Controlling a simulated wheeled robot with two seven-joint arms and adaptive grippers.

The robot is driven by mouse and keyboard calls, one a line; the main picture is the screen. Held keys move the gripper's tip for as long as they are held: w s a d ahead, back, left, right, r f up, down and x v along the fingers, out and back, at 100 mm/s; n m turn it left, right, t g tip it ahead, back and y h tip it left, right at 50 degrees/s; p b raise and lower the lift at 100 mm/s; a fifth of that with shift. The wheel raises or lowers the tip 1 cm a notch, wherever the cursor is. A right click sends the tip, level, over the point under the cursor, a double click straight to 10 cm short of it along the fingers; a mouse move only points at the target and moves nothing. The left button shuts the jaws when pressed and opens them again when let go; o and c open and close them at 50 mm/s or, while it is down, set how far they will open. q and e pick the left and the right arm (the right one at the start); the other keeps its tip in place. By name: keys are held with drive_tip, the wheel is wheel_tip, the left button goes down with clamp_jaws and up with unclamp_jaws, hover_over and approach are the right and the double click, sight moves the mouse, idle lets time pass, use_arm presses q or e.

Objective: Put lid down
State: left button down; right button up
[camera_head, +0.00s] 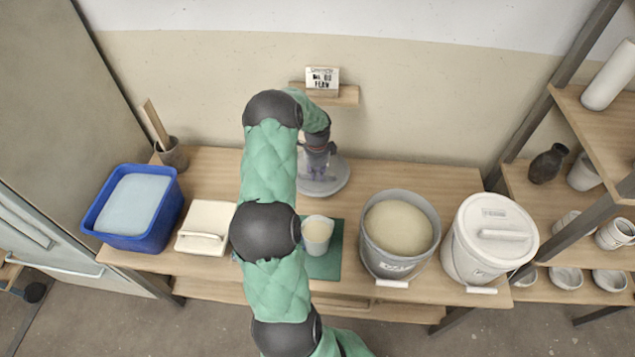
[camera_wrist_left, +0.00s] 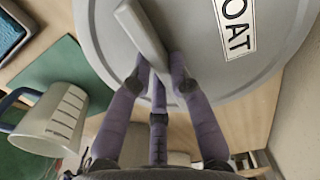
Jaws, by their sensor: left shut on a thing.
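A round grey lid (camera_head: 338,183) is at the back of the table, near the wall. In the left wrist view the lid (camera_wrist_left: 285,50) fills the upper right, with a bar handle (camera_wrist_left: 140,32) and a label reading "OAT". My left gripper (camera_head: 318,168) is over the lid, and its purple fingers (camera_wrist_left: 162,75) are shut on the handle. I cannot tell whether the lid touches the table. An open grey bucket (camera_head: 371,254) of cream glaze stands to the right of the lid. My right gripper is not in view.
A measuring cup (camera_head: 317,237) stands on a green mat (camera_head: 328,264) in front of the lid. A white lidded bucket (camera_head: 470,250) stands at the right end. A white box (camera_head: 205,222) and blue tub (camera_head: 130,242) are left. A small wall shelf (camera_head: 346,95) is behind.

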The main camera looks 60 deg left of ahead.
sight(317, 179)
use_arm(q)
wheel_tip(317, 179, down, 4)
drive_tip(key=shift+f+b, duration=0.1)
drive_tip(key=shift+b, duration=0.5)
drive_tip(key=shift+f, duration=0.15)
drive_tip(key=c, duration=1.1)
unclamp_jaws()
drive_tip(key=shift+c, duration=0.2)
wheel_tip(317, 179, up, 12)
drive_tip(key=p, duration=0.4)
drive_tip(key=shift+r, duration=0.2)
